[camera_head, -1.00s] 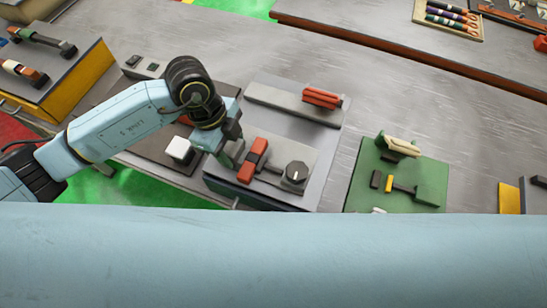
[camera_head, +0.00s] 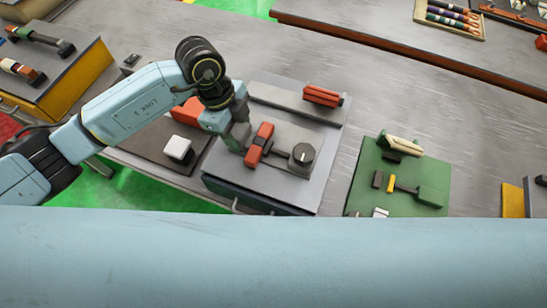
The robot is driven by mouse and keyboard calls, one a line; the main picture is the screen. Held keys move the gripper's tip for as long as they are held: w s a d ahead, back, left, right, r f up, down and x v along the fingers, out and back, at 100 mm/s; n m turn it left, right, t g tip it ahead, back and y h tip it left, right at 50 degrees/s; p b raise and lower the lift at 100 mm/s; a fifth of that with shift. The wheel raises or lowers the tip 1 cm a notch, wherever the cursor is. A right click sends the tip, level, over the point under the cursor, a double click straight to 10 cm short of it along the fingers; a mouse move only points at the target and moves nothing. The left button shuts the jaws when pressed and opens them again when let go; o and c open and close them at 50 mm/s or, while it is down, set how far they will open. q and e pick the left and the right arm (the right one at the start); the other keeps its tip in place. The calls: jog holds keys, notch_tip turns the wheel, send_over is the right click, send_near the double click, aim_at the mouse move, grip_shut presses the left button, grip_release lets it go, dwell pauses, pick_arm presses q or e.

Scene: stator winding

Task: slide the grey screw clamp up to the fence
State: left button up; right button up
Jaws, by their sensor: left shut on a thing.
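The grey screw clamp (camera_head: 283,155) lies on a grey board (camera_head: 220,168), with a dark round knob on its right and an orange-red block on its left end. The fence (camera_head: 280,98) is a long grey bar along the board's far edge, with an orange-red piece at its right end. A narrow gap shows between clamp and fence. My left gripper (camera_head: 240,146) comes in from the left and is shut on the clamp's left end, beside the orange-red block. The fingertips are partly hidden. My right gripper is not in view.
A dark board with a white block (camera_head: 178,149) and an orange-red block (camera_head: 187,113) lies to the left. A green board (camera_head: 368,206) with small parts lies to the right. The table is bare beyond the fence.

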pick_arm(q)
jog(key=shift+w+d+b, duration=0.25)
jog(key=shift+w+b, duration=0.05)
jog(key=shift+w, duration=0.5)
jog(key=shift+w+d+b, duration=0.25)
jog(key=shift+w+b, duration=0.05)
jog(key=shift+w, duration=0.45)
jog(key=o, duration=1.1)
jog(key=p+v, duration=0.2)
jog(key=d+p+v, duration=0.1)
jog(key=p+v, duration=0.1)
jog(key=v, duration=0.1)
jog(key=p+v, duration=0.2)
jog(key=p, duration=0.1)
jog(key=shift+s+d+r, duration=0.3)
jog(key=shift+d+r, duration=0.05)
jog(key=shift+r, duration=0.25)
